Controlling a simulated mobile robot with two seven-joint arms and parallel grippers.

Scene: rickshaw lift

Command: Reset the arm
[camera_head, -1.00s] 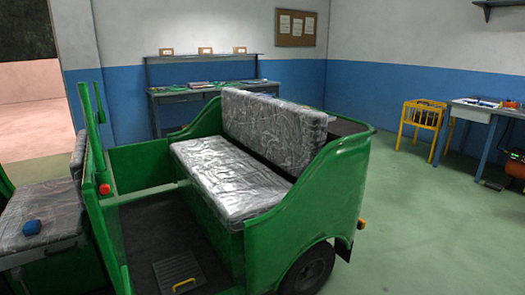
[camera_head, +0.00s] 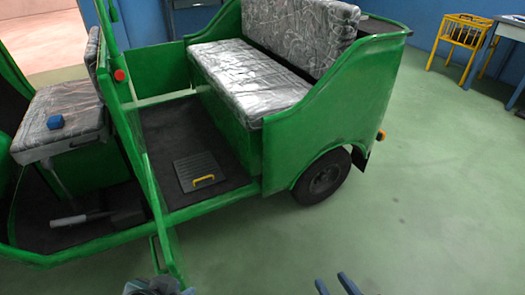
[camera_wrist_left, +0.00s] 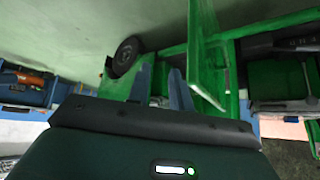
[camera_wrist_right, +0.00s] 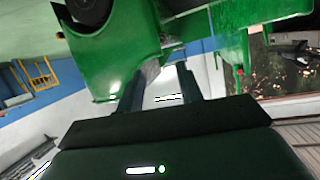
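The green rickshaw (camera_head: 340,118) stands in front of me, with silver-wrapped seats (camera_head: 250,80) and a dark floor. A yellow-handled plate (camera_head: 200,170) lies on that floor. My left gripper (camera_head: 160,288) shows at the bottom edge of the head view, close to a low green bar (camera_head: 165,245) of the rickshaw. In the left wrist view its two fingers (camera_wrist_left: 160,88) are apart with nothing held; whether it touches the bar I cannot tell. My right gripper (camera_head: 336,286) is further right over bare floor. Its fingers (camera_wrist_right: 158,90) are apart and empty.
A blue object (camera_head: 55,122) lies on the front seat (camera_head: 60,105). The green floor (camera_head: 430,210) right of the rickshaw is clear.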

